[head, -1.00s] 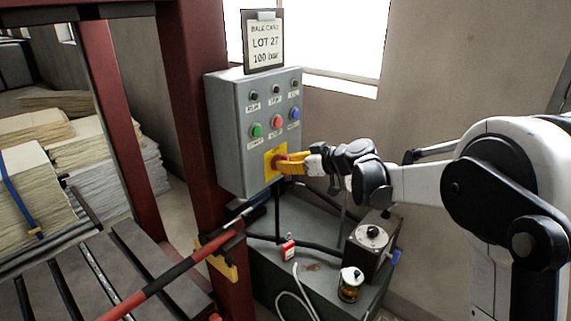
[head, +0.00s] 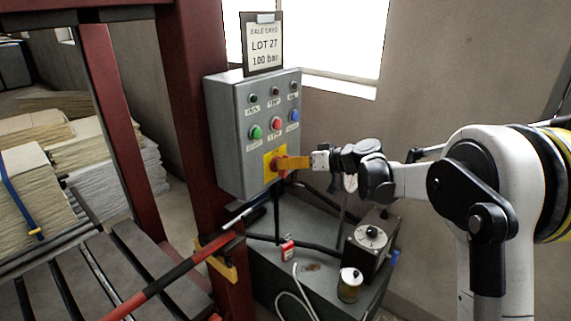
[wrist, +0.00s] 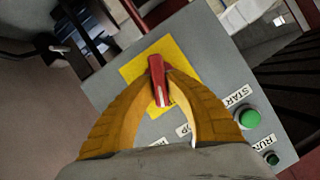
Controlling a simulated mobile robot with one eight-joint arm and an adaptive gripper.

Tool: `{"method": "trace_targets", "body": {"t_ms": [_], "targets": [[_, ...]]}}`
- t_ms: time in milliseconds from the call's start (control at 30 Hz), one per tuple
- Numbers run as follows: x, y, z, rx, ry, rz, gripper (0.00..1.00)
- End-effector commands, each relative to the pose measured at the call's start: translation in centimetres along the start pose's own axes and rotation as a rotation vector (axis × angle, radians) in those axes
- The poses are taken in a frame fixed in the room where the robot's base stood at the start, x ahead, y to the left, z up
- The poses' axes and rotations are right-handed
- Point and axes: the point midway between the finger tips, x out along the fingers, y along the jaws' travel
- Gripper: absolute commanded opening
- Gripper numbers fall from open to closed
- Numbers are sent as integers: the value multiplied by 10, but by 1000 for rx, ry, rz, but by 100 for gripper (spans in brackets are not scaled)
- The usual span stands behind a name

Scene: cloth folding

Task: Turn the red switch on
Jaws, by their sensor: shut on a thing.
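The red switch (wrist: 158,78) is a red handle with a pale tip, mounted on a yellow plate (wrist: 132,74). My gripper (wrist: 160,92) is shut on the handle, with one orange finger on each side of it. In the head view my gripper (head: 289,163) reaches the yellow plate (head: 268,160) from the right, low on the front of the grey control box (head: 228,130). The fingers mostly hide the switch there.
Green (head: 256,132), red (head: 276,123) and blue (head: 295,115) buttons sit above the switch. A sign (head: 262,45) stands on the box. Below are a dial box (head: 370,238), a small jar (head: 350,284) and a red padlock-like item (head: 287,250). A red-black bar (head: 175,280) crosses the front.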

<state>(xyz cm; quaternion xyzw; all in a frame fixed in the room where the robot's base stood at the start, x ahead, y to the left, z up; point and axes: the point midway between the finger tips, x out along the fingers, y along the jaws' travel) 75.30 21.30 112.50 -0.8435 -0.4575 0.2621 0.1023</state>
Motion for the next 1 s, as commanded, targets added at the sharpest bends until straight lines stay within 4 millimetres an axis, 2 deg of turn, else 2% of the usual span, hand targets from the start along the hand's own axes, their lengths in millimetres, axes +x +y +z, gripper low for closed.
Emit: {"method": "trace_targets", "body": {"t_ms": [1000], "targets": [[3,10,5,863,0,-359,0]]}}
